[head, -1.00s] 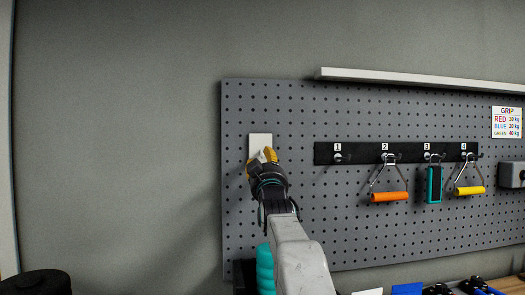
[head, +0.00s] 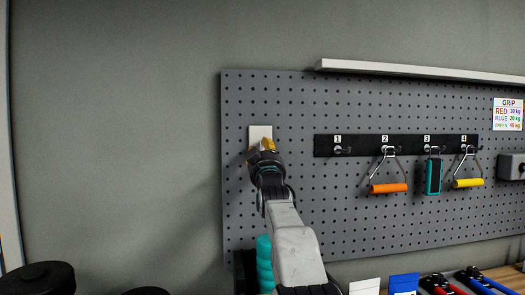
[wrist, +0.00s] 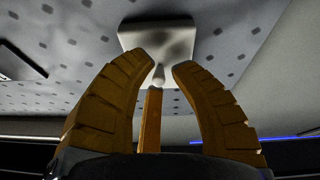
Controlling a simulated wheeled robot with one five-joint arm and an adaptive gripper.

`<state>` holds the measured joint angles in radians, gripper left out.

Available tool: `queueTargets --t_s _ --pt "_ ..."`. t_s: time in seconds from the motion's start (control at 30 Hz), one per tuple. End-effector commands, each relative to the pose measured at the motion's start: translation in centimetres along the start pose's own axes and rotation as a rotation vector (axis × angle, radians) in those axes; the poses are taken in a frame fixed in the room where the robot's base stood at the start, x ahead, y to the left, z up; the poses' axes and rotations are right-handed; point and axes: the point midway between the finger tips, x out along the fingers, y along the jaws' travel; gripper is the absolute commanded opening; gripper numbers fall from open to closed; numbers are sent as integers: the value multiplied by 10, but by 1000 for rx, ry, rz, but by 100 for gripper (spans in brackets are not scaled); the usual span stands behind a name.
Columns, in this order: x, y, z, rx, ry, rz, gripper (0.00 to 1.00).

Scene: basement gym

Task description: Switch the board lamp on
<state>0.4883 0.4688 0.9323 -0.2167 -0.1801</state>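A white switch plate (head: 260,132) is mounted on the upper left of the grey pegboard. In the wrist view the plate (wrist: 180,36) fills the top middle, with a small pale toggle (wrist: 158,75) sticking out of it. My gripper (head: 266,147) is in front of the plate and covers its lower part in the head view. In the wrist view its yellow fingers (wrist: 161,66) are apart, their tips on either side of the toggle. I cannot tell whether they touch it. A long pale bar (head: 420,74), possibly the board lamp, runs along the board's top; no clear glow shows on it.
A black rail (head: 360,146) to the right holds an orange handle (head: 388,188), a teal grip (head: 433,177) and a yellow handle (head: 468,183). A grey box (head: 510,167) is at the far right. Dark rounded objects stand at the lower left. The wall on the left is bare.

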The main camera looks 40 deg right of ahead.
Motion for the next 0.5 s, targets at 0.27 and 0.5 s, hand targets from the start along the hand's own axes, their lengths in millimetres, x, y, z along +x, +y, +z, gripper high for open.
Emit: queueTargets --t_s 0.27,0.5 --pt "0 0 0 0 0 0 0" --pt "0 0 -1 0 1 0 0"
